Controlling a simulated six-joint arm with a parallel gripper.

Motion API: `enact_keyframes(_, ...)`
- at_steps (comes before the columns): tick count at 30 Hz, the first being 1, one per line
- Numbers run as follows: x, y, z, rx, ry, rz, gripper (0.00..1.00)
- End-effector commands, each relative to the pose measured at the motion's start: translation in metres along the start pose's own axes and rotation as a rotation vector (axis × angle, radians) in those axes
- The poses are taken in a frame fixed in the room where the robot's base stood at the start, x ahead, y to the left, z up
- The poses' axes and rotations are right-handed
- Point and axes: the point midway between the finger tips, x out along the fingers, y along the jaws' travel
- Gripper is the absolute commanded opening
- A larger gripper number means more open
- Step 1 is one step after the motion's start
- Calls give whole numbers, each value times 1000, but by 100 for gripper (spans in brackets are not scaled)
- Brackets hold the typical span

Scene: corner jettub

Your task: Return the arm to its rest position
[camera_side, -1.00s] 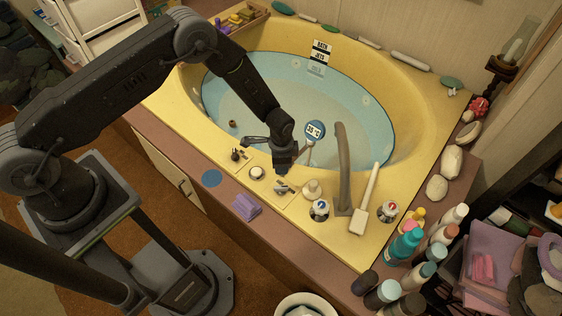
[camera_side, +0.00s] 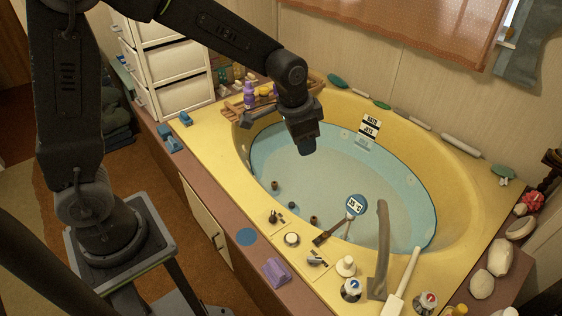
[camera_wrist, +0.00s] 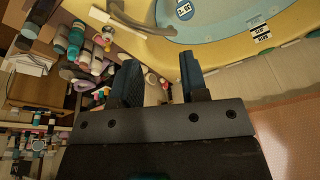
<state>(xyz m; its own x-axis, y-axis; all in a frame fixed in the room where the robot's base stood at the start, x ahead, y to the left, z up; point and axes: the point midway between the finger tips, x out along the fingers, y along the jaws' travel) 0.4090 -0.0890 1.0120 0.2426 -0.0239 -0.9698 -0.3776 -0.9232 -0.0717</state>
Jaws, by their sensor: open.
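My gripper (camera_side: 305,140) hangs in the air above the far left part of the water in the yellow corner tub. My arm is raised and bent, with its forearm reaching from the upper left. In the wrist view the two blue-faced fingers of my gripper (camera_wrist: 160,85) stand apart with nothing between them. The tub (camera_side: 205,140) holds blue water, with a round floating thermometer (camera_side: 356,205) near its front side.
A tray of bottles (camera_side: 240,105) sits on the tub's back left rim, close to my gripper. White drawers (camera_side: 185,92) stand behind it. Air over the water is free.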

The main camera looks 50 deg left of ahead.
Motion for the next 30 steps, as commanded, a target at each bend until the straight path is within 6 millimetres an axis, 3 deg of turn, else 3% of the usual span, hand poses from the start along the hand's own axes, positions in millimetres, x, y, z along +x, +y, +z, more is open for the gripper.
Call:
enact_keyframes(1, -24, -1, 10, -29, 25, -10, 40)
enact_keyframes(6, -82, 2, 48, -128, 82, -31, 40)
enact_keyframes(12, -130, 13, 102, -243, 152, -52, 40)
enact_keyframes(18, -152, 25, 149, -339, 210, -67, 40)
enact_keyframes(21, -156, 29, 164, -369, 227, -70, 40)
enact_keyframes(30, -157, 32, 174, -391, 238, -72, 40)
